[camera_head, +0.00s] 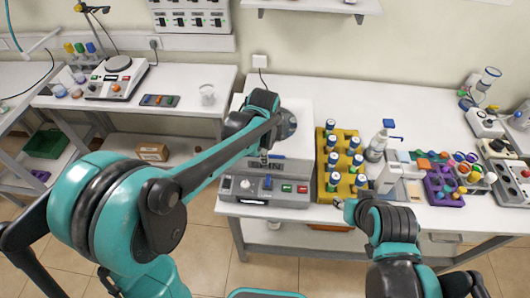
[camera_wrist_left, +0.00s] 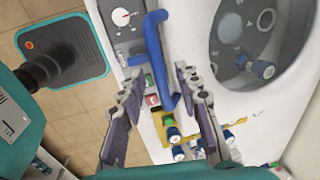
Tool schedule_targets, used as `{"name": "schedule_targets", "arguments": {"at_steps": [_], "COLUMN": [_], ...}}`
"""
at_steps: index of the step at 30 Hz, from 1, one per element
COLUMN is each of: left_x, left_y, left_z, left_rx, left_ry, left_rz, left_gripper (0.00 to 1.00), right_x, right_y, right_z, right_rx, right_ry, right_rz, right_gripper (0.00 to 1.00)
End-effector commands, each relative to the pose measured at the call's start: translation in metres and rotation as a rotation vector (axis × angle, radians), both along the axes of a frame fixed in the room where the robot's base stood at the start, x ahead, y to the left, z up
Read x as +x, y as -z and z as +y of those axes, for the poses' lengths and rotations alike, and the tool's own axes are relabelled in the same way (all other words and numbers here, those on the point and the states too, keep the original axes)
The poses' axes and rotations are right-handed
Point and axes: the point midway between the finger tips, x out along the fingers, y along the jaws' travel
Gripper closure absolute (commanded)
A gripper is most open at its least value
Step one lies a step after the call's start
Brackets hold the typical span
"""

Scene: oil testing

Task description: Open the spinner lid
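The spinner (camera_head: 300,180) is a white box with a grey control panel along its front, at the left end of the right-hand table. Its lid (camera_wrist_left: 195,20) is white with a round dark window (camera_wrist_left: 235,45) and looks closed. A bent blue handle (camera_wrist_left: 152,45) shows at the lid's front edge in the left wrist view. My left gripper (camera_wrist_left: 160,75) is open, with its fingers on either side of the handle. In the head view my left arm hides much of the lid and handle. My right gripper (camera_head: 343,204) is low by the yellow rack's front; its fingers are unclear.
A yellow rack (camera_head: 346,140) of blue-capped vials stands right of the spinner. Bottles, a purple rack (camera_head: 440,186) and small devices (camera_head: 490,122) fill the table further right. A side table (camera_head: 190,85) at left holds a hot plate (camera_head: 117,78) and a beaker (camera_head: 207,93).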

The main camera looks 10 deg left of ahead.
Motion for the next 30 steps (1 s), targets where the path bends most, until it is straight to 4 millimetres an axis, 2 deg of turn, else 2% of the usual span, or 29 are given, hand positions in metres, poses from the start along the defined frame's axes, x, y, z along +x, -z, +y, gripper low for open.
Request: {"name": "schedule_targets", "arguments": {"at_steps": [6, 7, 10, 11, 18, 22, 26, 30], "left_x": [0.000, 0.000, 0.000, 0.000, 0.001, 0.004, 0.014, 0.029], "left_y": [0.000, 0.000, 0.000, 0.000, -0.001, -0.010, -0.031, -0.064], "left_z": [0.000, 0.000, 0.000, 0.000, 0.000, 0.000, 0.000, 0.000], "left_rx": [0.000, 0.000, 0.000, 0.000, 0.000, 0.000, 0.000, -0.001], "left_ry": [-0.001, -0.001, -0.001, -0.001, -0.001, -0.002, -0.002, -0.001], "left_rz": [0.000, 0.000, 0.000, 0.000, 0.002, 0.023, 0.073, 0.127], "left_gripper": [0.67, 0.69, 0.96, 1.00, 1.00, 1.00, 1.00, 1.00], "right_x": [0.000, 0.000, 0.000, 0.000, 0.000, 0.000, 0.000, 0.000], "right_y": [0.000, 0.000, 0.000, 0.000, -0.001, -0.008, -0.021, -0.041], "right_z": [0.000, 0.000, 0.000, 0.000, 0.000, 0.000, 0.000, 0.000], "right_rx": [0.000, 0.000, 0.000, 0.000, 0.000, 0.000, 0.000, 0.000], "right_ry": [0.000, 0.000, 0.000, 0.000, 0.000, 0.000, 0.000, 0.000], "right_rz": [0.000, 0.000, 0.000, 0.000, 0.000, 0.000, 0.000, 0.000], "right_gripper": [0.60, 0.60, 0.60, 0.60, 0.60, 0.60, 0.60, 0.60]}}
